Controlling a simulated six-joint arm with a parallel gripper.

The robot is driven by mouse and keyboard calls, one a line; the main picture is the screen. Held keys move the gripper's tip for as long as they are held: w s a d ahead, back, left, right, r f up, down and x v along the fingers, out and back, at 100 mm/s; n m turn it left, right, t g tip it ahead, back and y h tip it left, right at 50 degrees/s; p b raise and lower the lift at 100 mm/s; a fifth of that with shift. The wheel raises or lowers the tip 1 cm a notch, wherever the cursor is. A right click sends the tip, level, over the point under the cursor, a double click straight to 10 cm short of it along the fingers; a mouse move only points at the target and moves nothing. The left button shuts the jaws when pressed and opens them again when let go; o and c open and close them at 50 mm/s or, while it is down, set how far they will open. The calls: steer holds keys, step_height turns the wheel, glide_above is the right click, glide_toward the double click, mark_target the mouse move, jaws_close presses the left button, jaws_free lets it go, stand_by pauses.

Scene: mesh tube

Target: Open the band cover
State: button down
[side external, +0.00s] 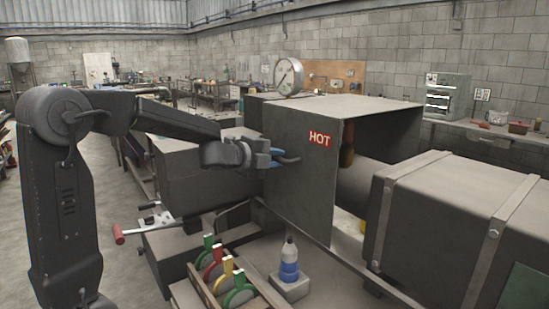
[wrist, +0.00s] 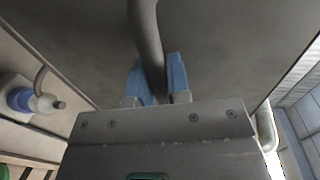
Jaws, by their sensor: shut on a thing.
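The band cover (side external: 295,190) is a large dark grey box-shaped guard with a red HOT label (side external: 320,139) on its near face. Its flat panel fills much of the wrist view (wrist: 215,50). A dark curved handle (side external: 289,159) stands out from the panel; in the wrist view the handle (wrist: 146,35) runs down between the blue fingertips. My gripper (side external: 274,161) is shut on this handle, with one blue finger on each side in the wrist view (wrist: 156,82). The handle's gripped part is partly hidden by the fingers.
A bottle with a blue band (side external: 289,262) stands on a small block below the cover. A rack of coloured discs (side external: 225,275) sits at the front. A large strapped grey housing (side external: 455,225) is at right. A dial gauge (side external: 288,76) stands above the cover.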

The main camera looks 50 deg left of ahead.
steer(key=d, duration=2.4)
steer(key=shift+d, duration=0.15)
steer(key=c, duration=1.1)
jaws_free()
steer(key=shift+s, duration=0.1)
steer(key=v, duration=1.3)
steer(key=shift+s, duration=0.35)
